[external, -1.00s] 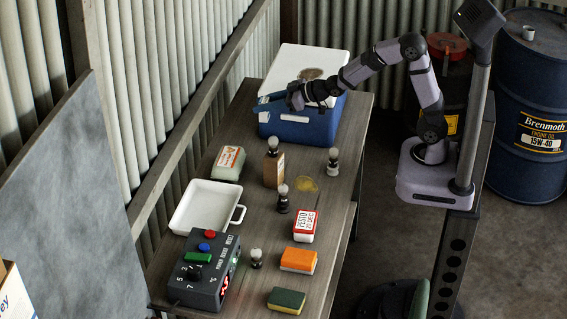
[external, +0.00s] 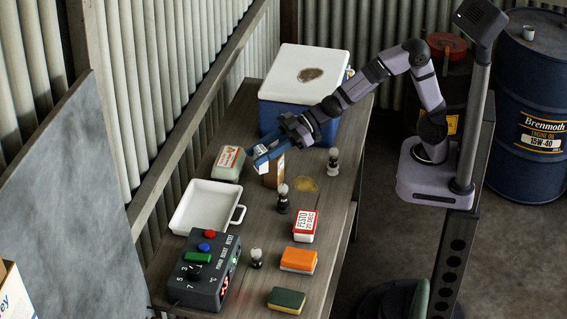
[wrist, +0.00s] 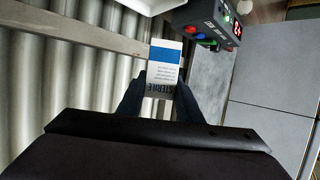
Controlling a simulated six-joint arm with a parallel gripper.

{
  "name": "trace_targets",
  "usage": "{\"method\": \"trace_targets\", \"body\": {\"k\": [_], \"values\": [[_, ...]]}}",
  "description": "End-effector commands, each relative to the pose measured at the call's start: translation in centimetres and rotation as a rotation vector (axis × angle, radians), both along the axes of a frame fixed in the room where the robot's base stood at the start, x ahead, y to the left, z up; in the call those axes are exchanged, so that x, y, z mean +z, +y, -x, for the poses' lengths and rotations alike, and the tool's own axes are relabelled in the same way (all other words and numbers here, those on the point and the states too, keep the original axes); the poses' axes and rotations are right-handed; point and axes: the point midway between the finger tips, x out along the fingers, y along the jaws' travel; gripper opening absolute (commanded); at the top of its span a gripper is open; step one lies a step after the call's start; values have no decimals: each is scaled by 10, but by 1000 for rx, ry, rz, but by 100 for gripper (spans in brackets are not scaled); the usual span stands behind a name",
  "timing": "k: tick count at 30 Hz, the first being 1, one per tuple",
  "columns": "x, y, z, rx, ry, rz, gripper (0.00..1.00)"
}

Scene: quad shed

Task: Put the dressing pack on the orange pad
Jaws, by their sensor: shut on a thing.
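My gripper (external: 264,156) is shut on the dressing pack (wrist: 165,68), a white packet with a blue band and the word STERILE. In the wrist view the pack stands out between the two dark blue fingers. The orange pad (external: 298,259), an orange block with a pale underside, lies on the right of the table, toward the front. It is apart from my gripper and not visible in the wrist view.
A white tray (external: 190,219), control box (external: 199,277), several brushes, a green pad (external: 287,299), a white pack (external: 228,163) and a cooler (external: 280,98) crowd the table.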

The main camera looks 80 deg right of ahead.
Motion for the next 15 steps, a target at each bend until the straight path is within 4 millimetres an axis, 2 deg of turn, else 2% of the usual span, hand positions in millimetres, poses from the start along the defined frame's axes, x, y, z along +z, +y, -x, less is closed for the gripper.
{"method": "trace_targets", "body": {"k": [1,6,9,15], "values": [[0,25,14,59,0,1,11],[-1,91,64,231,4,3,11],[-2,122,93,320,7,5,11],[-4,160,135,439,14,10,11]]}}
